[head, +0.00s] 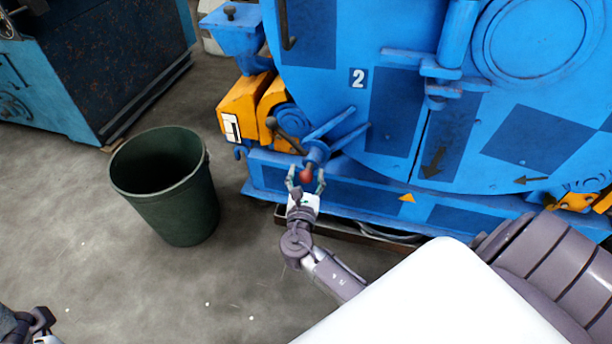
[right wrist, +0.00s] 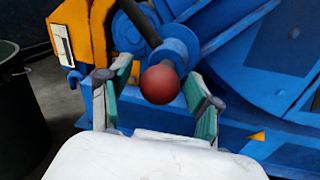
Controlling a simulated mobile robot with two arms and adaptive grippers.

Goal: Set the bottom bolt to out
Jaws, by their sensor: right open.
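The bottom bolt (head: 317,152) is a blue cylinder low on the blue drum machine, with a red ball knob (head: 306,175) at its near end. In the right wrist view the red ball (right wrist: 160,84) shows large, with a dark rod (right wrist: 138,22) running up behind it. My right gripper (head: 305,182) is open, its fingers on either side of the red ball. In the right wrist view gaps show between the ball and both fingers. Part of my left gripper (head: 38,322) shows at the lower left, too cut off to read.
A dark green bin (head: 180,205) stands on the floor left of my right gripper. An orange block (head: 245,105) is beside the bolt. The blue machine's base (head: 360,190) runs behind the gripper. Floor is clear around the bin's front.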

